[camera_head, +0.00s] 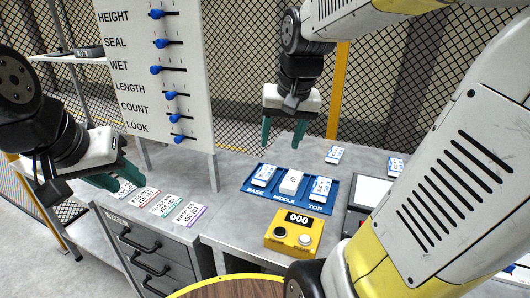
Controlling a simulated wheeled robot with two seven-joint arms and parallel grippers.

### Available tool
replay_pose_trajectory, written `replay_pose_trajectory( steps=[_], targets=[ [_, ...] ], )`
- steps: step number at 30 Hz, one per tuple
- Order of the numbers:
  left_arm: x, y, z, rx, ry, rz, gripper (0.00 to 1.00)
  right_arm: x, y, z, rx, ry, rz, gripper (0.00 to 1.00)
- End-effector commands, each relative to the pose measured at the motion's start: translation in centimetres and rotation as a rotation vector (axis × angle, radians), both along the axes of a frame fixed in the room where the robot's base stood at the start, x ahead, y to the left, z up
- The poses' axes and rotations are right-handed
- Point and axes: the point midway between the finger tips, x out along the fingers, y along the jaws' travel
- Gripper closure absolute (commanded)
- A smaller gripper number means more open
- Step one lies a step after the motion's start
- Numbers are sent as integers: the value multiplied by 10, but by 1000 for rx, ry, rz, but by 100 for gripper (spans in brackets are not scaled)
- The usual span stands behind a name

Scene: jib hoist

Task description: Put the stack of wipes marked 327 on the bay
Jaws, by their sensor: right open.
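Several small white stacks with blue markings are in view; their numbers are too small to read, so I cannot tell which is 327. Three sit in the blue tray (257,208) labelled BASE, MIDDLE and TOP: a left stack (265,175), a middle stack (291,182) and a right stack (320,188). Two more, a back stack (334,154) and a right-hand stack (396,166), lie on the table behind. No part is legibly marked as the bay. My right gripper (287,130) is open and empty above the tray's back. My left gripper (117,179) is open and empty above the paper labels.
Printed labels (165,204) lie along the left table edge. A yellow box (294,234) reading 000 stands before the tray. A dark-framed pale panel (371,193) is partly hidden by my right arm. A slider board (160,70) rises at the left, above grey drawers (150,250).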

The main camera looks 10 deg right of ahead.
Motion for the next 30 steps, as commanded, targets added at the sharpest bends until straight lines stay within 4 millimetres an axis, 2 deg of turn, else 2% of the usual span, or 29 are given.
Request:
replay_pose_trajectory(
  steps=[1, 3, 6, 9, 14, 30],
  targets=[
    [0, 0, 0, 0, 0, 0, 64, -21, 9, 5, 3, -50, 49, 44],
    [0, 0, 0, 0, 0, 0, 64, -43, 18, 7, 10, -105, 111, 44],
    [0, 0, 0, 0, 0, 0, 64, -68, 28, 6, 18, -169, 180, 44],
    [0, 0, 0, 0, 0, 0, 64, -82, 34, 4, 26, -211, 223, 44],
    [0, 0, 0, 0, 0, 0, 64, -90, 37, 2, 29, -234, 251, 44],
    [0, 0, 0, 0, 0, 0, 64, -89, 37, 2, 29, -233, 249, 44]
  ],
)
